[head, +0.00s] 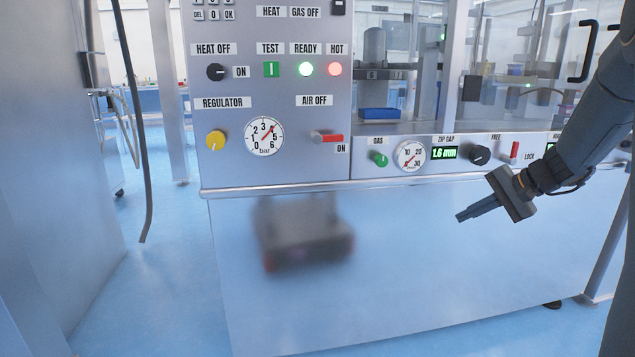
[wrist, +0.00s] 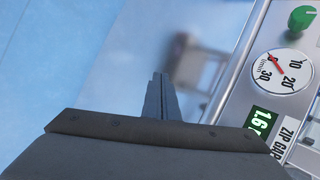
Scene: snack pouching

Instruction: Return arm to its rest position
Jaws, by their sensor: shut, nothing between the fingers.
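My gripper (head: 478,209) hangs at the right of the head view, in front of the machine's lower front panel. Its fingers are together and hold nothing. They point down and to the left, below the gas gauge and apart from the controls. In the wrist view my gripper (wrist: 160,82) shows its closed fingers in the middle. My arm comes in from the upper right of the head view.
The machine's control panel (head: 275,170) has knobs, a regulator gauge (head: 264,137) and a red air lever (head: 327,137). A gas gauge (head: 410,155), green gas knob (head: 379,159) and red lock lever (head: 514,150) are near my gripper. Blue floor (head: 150,290) is clear at left.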

